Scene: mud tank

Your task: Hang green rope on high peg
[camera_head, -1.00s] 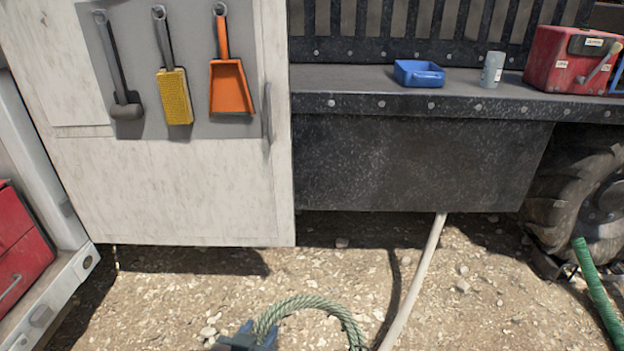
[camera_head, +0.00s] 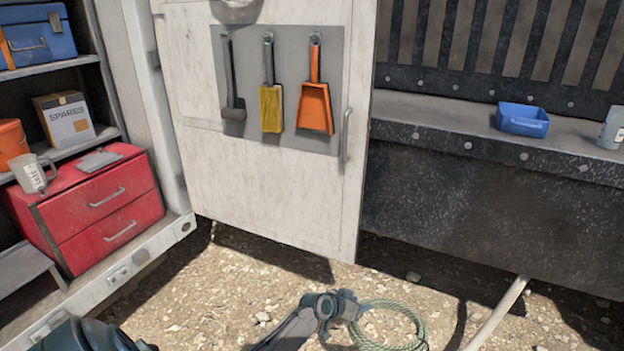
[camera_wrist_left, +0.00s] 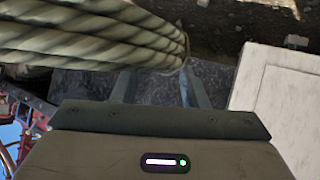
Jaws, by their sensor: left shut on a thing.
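The green rope (camera_head: 418,338) is a pale green coil at the bottom of the head view, over the gravel. My left gripper (camera_head: 358,306) is shut on it at the coil's upper left side. In the left wrist view the rope's thick twisted strands (camera_wrist_left: 95,42) fill the upper left, close to the two fingers (camera_wrist_left: 157,90). The exact grip point is hard to make out there. I cannot pick out the high peg in these views. My right gripper is not in view.
A white door (camera_head: 290,190) carries a grey board with a hammer-like tool (camera_head: 232,100), a yellow brush (camera_head: 271,108) and an orange dustpan (camera_head: 315,108). A red drawer box (camera_head: 100,210) stands left. A dark ledge (camera_head: 450,135) holds a blue tray (camera_head: 522,120). Gravel lies open below.

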